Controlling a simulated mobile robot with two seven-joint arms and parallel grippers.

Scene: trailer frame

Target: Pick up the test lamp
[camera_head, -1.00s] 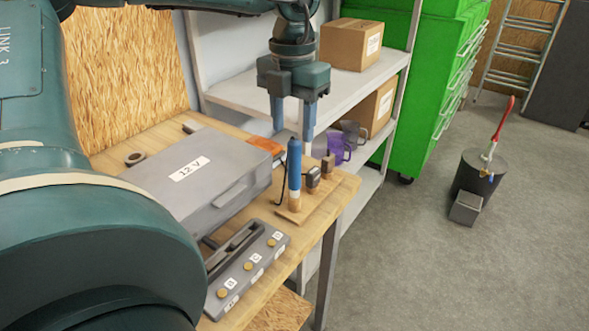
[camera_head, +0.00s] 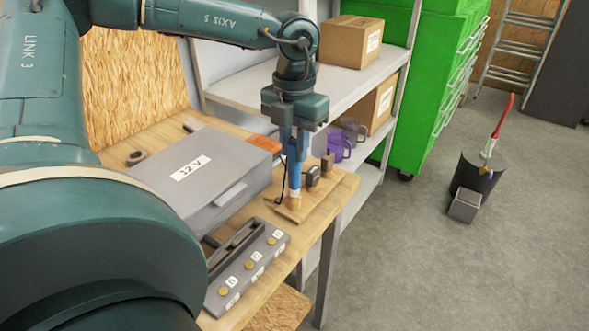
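The test lamp, with a blue handle (camera_head: 294,180), stands upright in a small wooden stand (camera_head: 291,213) at the right end of the workbench. A thin dark cable hangs along its left side. My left gripper (camera_head: 295,152) points straight down over the lamp, its blue-grey fingers at the lamp's upper part and hiding its top. The fingers and handle overlap in similar blue, so I cannot tell whether they are closed on it. My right gripper is not in view.
A grey case (camera_head: 220,187) marked 12 V and a grey terminal block (camera_head: 250,262) are on the bench (camera_head: 150,140) left of the lamp. Small dark items (camera_head: 313,176) stand just right of it. A shelf with purple (camera_head: 338,146) and grey mugs is behind.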

